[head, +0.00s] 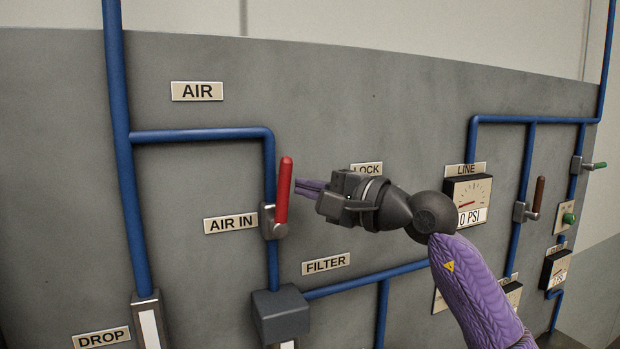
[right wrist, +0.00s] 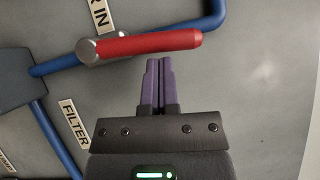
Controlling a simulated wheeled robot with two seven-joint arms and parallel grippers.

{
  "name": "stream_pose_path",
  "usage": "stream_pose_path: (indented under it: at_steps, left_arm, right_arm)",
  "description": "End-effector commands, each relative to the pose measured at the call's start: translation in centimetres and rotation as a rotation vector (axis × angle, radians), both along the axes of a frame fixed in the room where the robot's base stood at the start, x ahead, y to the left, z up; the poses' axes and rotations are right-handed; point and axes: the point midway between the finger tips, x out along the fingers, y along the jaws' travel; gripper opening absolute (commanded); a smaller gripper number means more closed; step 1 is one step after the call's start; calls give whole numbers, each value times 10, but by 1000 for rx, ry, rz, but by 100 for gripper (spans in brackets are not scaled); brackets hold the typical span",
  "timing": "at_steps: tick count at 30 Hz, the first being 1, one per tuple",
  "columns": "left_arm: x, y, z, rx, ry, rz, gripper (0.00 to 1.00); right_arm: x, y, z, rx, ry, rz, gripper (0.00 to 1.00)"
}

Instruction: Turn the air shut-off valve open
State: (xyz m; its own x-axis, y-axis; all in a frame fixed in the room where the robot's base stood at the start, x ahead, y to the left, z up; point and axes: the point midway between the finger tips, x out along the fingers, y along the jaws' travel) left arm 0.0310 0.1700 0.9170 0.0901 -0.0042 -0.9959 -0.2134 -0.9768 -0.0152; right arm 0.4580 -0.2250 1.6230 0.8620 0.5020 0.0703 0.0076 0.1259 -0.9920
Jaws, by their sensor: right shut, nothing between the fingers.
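The air shut-off valve has a red lever handle (head: 283,190) on a grey body (head: 268,222), set in a blue pipe beside the "AIR IN" label (head: 230,223). In the head view the lever points up, nearly in line with the vertical pipe, leaning slightly right. My right gripper (head: 297,186) is just right of the lever, fingers pointing left at it. In the right wrist view the shut purple fingers (right wrist: 160,62) end close to the red lever (right wrist: 150,45), with nothing between them. I cannot tell if they touch it. My left gripper is not in view.
A grey filter block (head: 280,316) sits below the valve on the grey panel (head: 200,270). A gauge reading 0 PSI (head: 467,201), a brown-handled valve (head: 538,194) and a green-handled valve (head: 594,165) are to the right. The panel left of the lever is free of arms.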

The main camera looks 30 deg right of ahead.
Motion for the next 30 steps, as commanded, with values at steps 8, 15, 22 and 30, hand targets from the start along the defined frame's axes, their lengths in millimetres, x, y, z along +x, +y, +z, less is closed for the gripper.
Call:
stream_pose_path:
  at_steps: [8,15,22,30]
  left_arm:
    - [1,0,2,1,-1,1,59]
    - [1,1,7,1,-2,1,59]
    - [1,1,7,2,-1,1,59]
    - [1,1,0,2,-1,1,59]
  right_arm:
    - [0,4,2,-21,0,1,0]
    - [2,18,6,-157,9,1,0]
    - [2,19,4,-157,11,2,0]
    - [-2,14,3,-158,9,2,0]
